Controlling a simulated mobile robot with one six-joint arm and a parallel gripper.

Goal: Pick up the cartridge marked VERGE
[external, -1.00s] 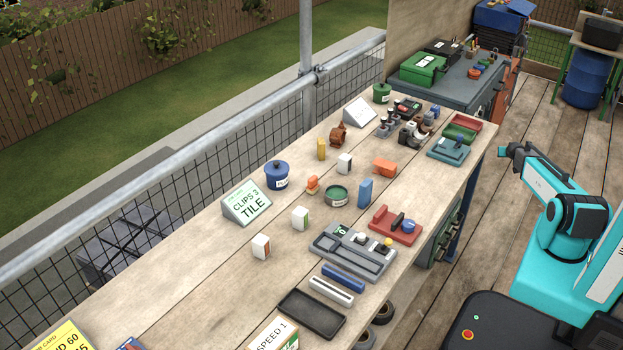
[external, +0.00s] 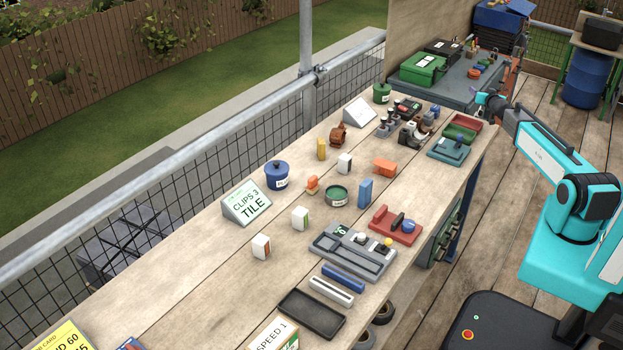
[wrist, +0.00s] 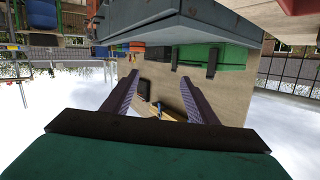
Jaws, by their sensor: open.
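No marking that reads VERGE is legible in any view, so I cannot tell which item is that cartridge. Small upright blocks stand on the wooden bench: a white-and-orange one (external: 261,247), a white-and-green one (external: 300,218), a white one (external: 345,163), a yellow one (external: 321,149) and a blue one (external: 365,193). My gripper (external: 484,98) is raised near the bench's far right end, well away from these blocks. In the wrist view my gripper (wrist: 157,78) is open, with nothing between its fingers.
A card holder (external: 246,204) reads "CLIPS 3 TILE". Bare wood separates many items.

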